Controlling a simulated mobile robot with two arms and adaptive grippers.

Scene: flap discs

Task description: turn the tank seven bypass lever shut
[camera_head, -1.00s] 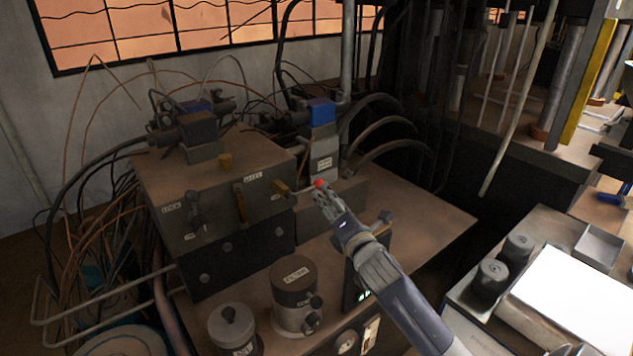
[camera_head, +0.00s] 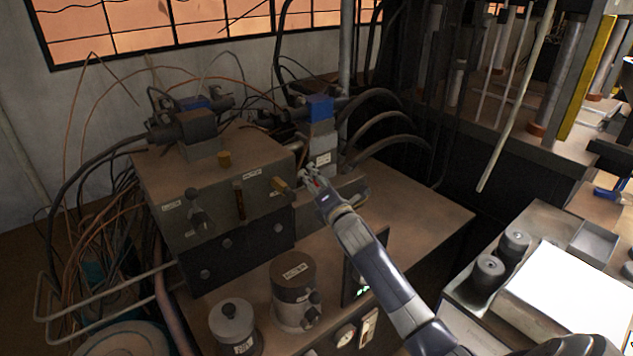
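A boxy valve unit (camera_head: 222,222) stands on the bench, with small labels that I cannot read for certain. On its front are an upright brass lever (camera_head: 239,200) and, at the right end, a tilted brass fitting (camera_head: 281,186). My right gripper (camera_head: 309,178) is at that right end, just right of the brass fitting, in front of the block with the blue top (camera_head: 320,108). A small red spot (camera_head: 318,184) shows among its fingers, mostly hidden. I cannot tell whether the fingers are closed on it. My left gripper is not in view.
Two round canisters, one dark-topped (camera_head: 294,290) and one grey (camera_head: 232,322), stand in front of the unit. Hoses (camera_head: 378,125) arch behind the gripper. The brown bench top (camera_head: 425,215) is clear to the right. A white sheet (camera_head: 575,295) lies at lower right.

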